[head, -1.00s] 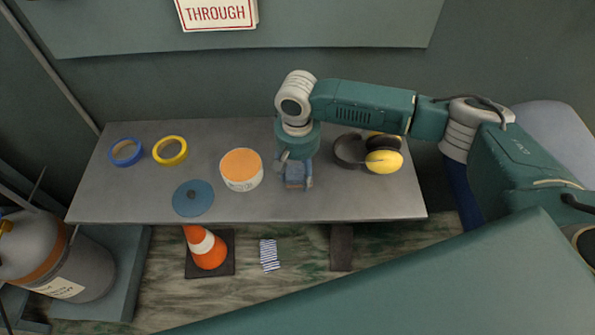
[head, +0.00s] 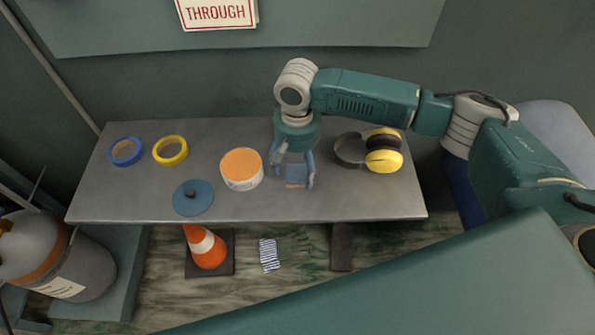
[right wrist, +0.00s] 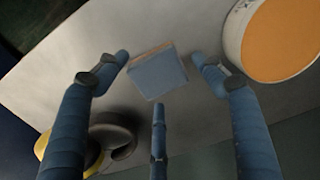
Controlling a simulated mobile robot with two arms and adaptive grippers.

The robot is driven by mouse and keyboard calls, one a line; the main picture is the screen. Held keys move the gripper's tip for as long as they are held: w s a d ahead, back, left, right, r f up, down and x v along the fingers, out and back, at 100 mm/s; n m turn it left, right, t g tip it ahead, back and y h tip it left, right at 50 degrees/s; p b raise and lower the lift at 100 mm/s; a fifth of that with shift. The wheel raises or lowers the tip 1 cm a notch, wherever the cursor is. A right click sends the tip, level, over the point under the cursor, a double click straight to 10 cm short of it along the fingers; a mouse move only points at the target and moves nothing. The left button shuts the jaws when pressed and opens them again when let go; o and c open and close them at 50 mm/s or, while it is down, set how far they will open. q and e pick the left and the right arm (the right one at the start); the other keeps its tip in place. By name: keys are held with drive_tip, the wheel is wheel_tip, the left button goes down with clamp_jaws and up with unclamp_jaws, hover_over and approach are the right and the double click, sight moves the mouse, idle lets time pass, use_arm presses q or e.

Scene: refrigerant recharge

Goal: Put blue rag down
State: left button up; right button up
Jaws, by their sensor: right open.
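The blue rag (head: 296,174) is a small folded blue pad with a brownish edge, at the middle right of the grey table (head: 340,205). It appears to lie flat on the tabletop, and it also shows in the right wrist view (right wrist: 158,76). My right gripper (head: 292,178) is directly over it, with its fingers spread on either side. In the right wrist view, gaps show between the fingers (right wrist: 160,72) and the rag, so nothing grips it. My left gripper is not in view.
An orange-topped white tub (head: 241,169) stands just left of the gripper. Yellow earmuffs (head: 384,161) lie to its right. A blue disc (head: 193,197), a yellow tape roll (head: 170,151) and a blue tape roll (head: 126,151) are further left. A cone (head: 207,248) stands on the floor.

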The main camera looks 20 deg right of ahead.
sight(297, 172)
wheel_tip(297, 172, up, 10)
drive_tip(key=shift+f, duration=0.2)
idle(0.5)
